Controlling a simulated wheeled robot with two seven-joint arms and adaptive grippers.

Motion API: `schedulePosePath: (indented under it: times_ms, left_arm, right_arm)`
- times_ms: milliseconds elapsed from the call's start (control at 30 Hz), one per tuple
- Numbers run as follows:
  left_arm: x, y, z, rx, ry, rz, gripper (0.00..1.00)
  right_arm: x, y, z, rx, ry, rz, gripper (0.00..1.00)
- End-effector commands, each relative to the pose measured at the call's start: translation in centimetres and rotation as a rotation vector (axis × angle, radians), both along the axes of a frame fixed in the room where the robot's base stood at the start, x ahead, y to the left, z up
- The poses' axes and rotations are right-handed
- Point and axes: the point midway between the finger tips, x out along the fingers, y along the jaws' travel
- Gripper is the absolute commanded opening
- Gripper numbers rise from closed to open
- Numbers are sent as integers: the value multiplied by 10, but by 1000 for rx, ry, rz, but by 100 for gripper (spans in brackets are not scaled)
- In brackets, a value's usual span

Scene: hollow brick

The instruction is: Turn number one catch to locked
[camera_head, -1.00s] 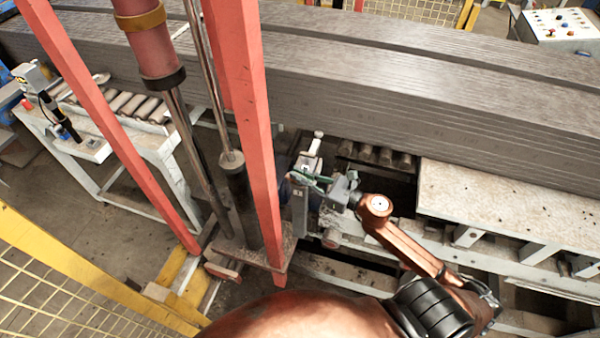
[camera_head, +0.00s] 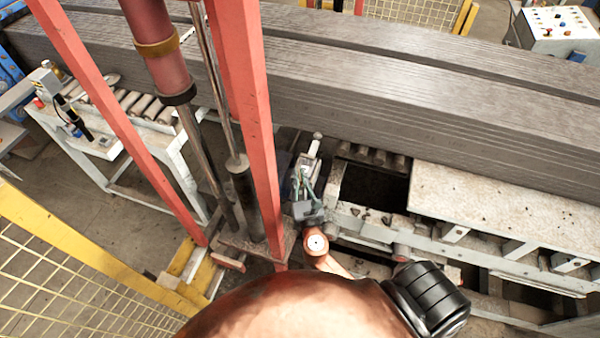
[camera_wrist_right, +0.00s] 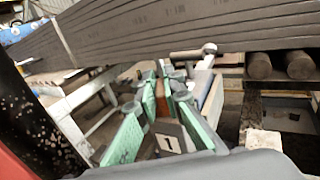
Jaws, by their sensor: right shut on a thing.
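The number one catch shows a plate marked "1" (camera_wrist_right: 170,138) low in the middle of the right wrist view. My right gripper's green fingers (camera_wrist_right: 165,92) stand on both sides of a narrow brownish part just beyond this plate and are shut on it. In the head view my right gripper (camera_head: 304,182) is at the post left of the long machine frame, its fingers pointing up the picture. A pale ball-ended lever (camera_head: 315,145) sticks up just beyond the fingers; its ball also shows in the wrist view (camera_wrist_right: 209,48). The gripped part is mostly hidden. My left gripper is out of view.
A red upright post (camera_head: 258,130) stands close left of my right gripper, with a dark cylinder (camera_head: 243,190) beside it. A long grey stack (camera_head: 430,90) crosses behind. A pale metal plate (camera_head: 500,195) lies to the right. A yellow mesh fence (camera_head: 60,270) is at lower left.

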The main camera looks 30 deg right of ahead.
Motion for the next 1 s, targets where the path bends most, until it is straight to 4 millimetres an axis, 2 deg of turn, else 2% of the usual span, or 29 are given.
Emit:
schedulePosePath:
  times_ms: [300, 800, 833, 1000]
  left_arm:
    - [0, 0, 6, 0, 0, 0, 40]
    - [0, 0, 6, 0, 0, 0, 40]
    - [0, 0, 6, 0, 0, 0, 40]
    - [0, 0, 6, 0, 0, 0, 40]
  right_arm:
    - [0, 0, 0, 1, -1, -104, 0]
    - [0, -1, -1, 0, 1, -120, 0]
    - [0, -1, -1, 0, 1, -120, 10]
    - [0, -1, -1, 0, 0, -120, 21]
